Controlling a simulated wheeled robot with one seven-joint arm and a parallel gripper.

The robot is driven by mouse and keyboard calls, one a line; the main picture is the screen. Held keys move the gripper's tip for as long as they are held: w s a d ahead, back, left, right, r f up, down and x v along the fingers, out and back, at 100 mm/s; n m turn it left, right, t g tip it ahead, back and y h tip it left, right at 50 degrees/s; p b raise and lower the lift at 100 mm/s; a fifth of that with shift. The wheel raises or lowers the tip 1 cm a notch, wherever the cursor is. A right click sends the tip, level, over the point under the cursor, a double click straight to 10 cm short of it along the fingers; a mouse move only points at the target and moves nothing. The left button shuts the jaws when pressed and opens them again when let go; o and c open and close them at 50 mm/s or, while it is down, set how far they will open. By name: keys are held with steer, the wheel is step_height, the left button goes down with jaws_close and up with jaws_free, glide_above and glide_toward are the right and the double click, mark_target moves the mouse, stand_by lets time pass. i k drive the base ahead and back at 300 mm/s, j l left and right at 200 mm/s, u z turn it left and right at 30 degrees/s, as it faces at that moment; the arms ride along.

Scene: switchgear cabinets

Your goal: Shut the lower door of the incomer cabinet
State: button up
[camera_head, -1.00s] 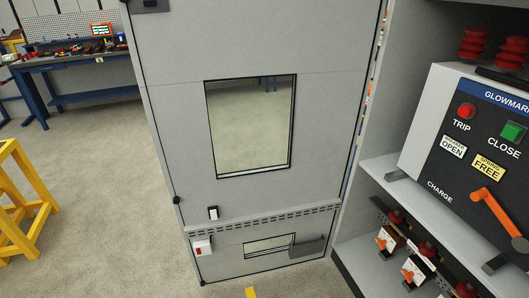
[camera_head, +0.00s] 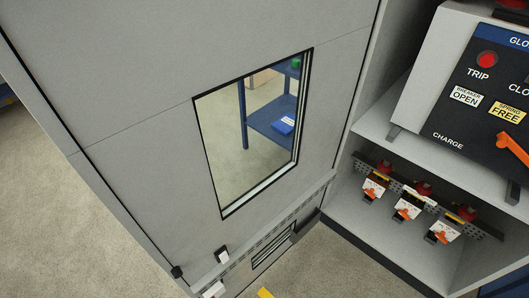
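A tall grey cabinet front (camera_head: 140,120) fills the left and middle of the head view, with a large black-framed window (camera_head: 255,130). Below its slotted vent strip is a lower grey door (camera_head: 246,283) with a small dark-framed window (camera_head: 273,249). The lower door runs out of the bottom of the picture; I cannot tell whether it is fully shut or ajar. No cabinet label is readable.
At right is an open grey bay with a shelf (camera_head: 412,131). It holds a breaker panel (camera_head: 470,105) with an orange charge lever (camera_head: 514,149) and, below, several orange-and-white devices (camera_head: 409,206).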

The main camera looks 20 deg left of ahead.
mark_target(115, 85)
steer(key=j+z, duration=0.1)
steer(key=j, duration=0.35)
steer(key=j+z, duration=0.15)
steer(key=j, duration=0.3)
steer(key=k+j+z, duration=0.1)
steer(key=j, duration=0.3)
steer(key=j+z, duration=0.1)
steer(key=j, duration=0.35)
steer(key=k+j+z, duration=0.15)
steer(key=j, duration=0.3)
steer(key=k+j+z, duration=0.1)
steer(key=j, duration=0.3)
steer(key=k+j+z, duration=0.1)
steer(key=j, duration=0.3)
steer(key=i+j, duration=0.1)
steer(key=j, duration=0.65)
steer(key=i+j+z, duration=0.1)
steer(key=j, duration=1.4)
steer(key=i+z, duration=0.05)
